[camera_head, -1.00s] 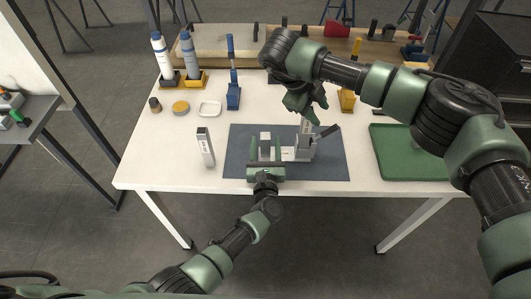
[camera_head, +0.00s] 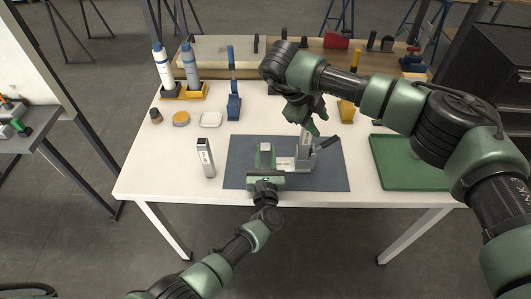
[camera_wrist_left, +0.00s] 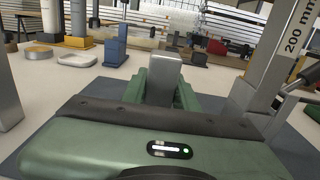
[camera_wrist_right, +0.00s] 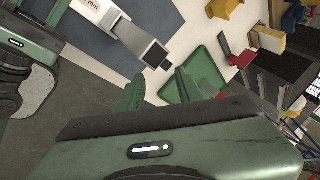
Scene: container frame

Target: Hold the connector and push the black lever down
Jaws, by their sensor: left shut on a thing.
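A grey block-like connector (camera_head: 265,148) is at the middle of the dark mat; it also shows between my left fingers in the left wrist view (camera_wrist_left: 165,75). My left gripper (camera_head: 265,167) is shut on it. Just right of it stands a grey metal fixture (camera_head: 303,158) marked 200 mm, which also shows in the right wrist view (camera_wrist_right: 128,32). Its black lever (camera_head: 326,143) slants up to the right; the lever's dark end shows in the right wrist view (camera_wrist_right: 157,54). My right gripper (camera_head: 311,123) is open and empty above the fixture, close to the lever.
The fixture stands on a dark mat (camera_head: 237,176) on the white table. A loose grey block (camera_head: 205,158) stands left of the mat. A green tray (camera_head: 405,178) lies to the right. Bottles (camera_head: 191,66), small dishes (camera_head: 210,119) and a blue tool (camera_head: 234,108) stand behind.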

